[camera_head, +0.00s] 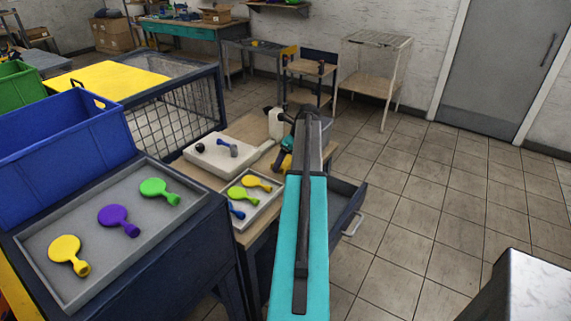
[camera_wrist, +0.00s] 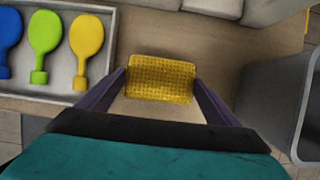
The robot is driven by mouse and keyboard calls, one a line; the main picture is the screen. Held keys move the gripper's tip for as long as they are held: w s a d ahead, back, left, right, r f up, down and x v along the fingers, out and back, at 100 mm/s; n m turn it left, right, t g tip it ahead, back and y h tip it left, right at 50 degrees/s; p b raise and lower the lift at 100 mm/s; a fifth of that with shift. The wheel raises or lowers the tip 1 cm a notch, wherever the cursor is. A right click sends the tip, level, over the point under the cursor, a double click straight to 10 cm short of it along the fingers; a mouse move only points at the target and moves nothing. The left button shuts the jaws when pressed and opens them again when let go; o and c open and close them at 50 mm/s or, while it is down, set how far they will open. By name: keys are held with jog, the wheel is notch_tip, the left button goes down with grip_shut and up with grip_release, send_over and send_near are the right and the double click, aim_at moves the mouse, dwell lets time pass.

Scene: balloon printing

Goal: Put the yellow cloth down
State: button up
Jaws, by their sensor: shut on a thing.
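The yellow cloth (camera_wrist: 160,79) is a small textured rectangle held between the two fingers of my gripper (camera_wrist: 160,88) in the wrist view. My gripper is shut on it, above a wooden table (camera_wrist: 150,28). In the head view my arm reaches out over the right part of this table, and a bit of yellow (camera_head: 285,162) shows at its end beside dark parts. The gap between the cloth and the table top is hard to judge.
A grey tray with blue, green and yellow balloons (camera_head: 249,191) lies left of my gripper. An open drawer (camera_head: 346,208) juts out on the right. Another tray of balloons (camera_head: 60,285) and a blue crate (camera_head: 62,150) are left.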

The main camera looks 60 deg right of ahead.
jog(key=shift+f+p, duration=0.4)
jog(key=shift+f, duration=0.9)
jog(key=shift+f, duration=0.15)
jog(key=o, duration=0.9)
jog(key=shift+b+v, duration=1.3)
jog(key=shift+v, duration=4.85)
